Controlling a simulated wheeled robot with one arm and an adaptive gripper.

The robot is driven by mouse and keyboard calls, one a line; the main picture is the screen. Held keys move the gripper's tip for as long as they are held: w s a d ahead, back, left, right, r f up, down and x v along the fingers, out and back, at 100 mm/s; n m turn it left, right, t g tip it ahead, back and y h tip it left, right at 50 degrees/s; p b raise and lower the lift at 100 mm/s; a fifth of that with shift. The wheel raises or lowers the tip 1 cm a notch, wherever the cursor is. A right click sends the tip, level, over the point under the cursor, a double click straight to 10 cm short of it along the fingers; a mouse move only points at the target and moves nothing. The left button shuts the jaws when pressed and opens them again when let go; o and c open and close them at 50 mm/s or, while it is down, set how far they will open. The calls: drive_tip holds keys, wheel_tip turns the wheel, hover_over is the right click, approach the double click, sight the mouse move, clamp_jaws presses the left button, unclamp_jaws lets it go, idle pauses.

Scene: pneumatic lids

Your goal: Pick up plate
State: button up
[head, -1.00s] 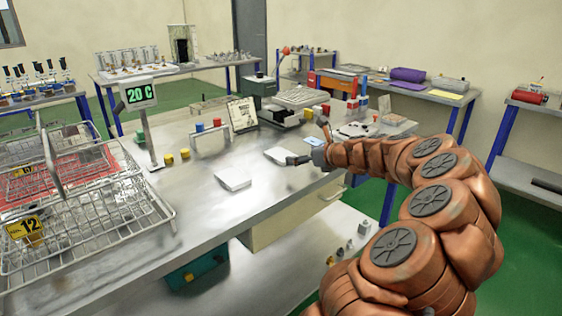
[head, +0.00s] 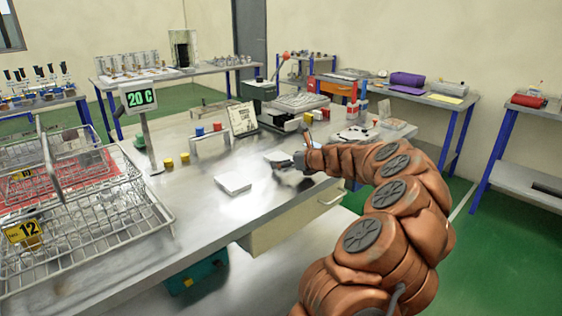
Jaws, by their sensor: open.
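Two flat white plate-like pieces lie on the steel workbench (head: 190,210). The nearer white plate (head: 233,183) lies in the middle of the bench, clear of my arm. The farther white piece (head: 277,155) lies just beyond my gripper and is partly covered by it. My gripper (head: 281,168) is open, low over the bench near its front edge, to the right of the nearer plate. Its fingers are small and dark here, and I cannot tell whether they touch the farther piece.
Wire baskets (head: 85,205) fill the bench's left side, beside a post with a "20 C" display (head: 141,98). Yellow and coloured blocks (head: 184,158) and a framed sign (head: 242,118) stand behind the plates. A drawer (head: 290,220) hangs under the front edge.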

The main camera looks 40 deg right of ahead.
drive_tip(key=c, duration=1.5)
drive_tip(key=shift+o, duration=0.2)
drive_tip(key=shift+r, duration=0.1)
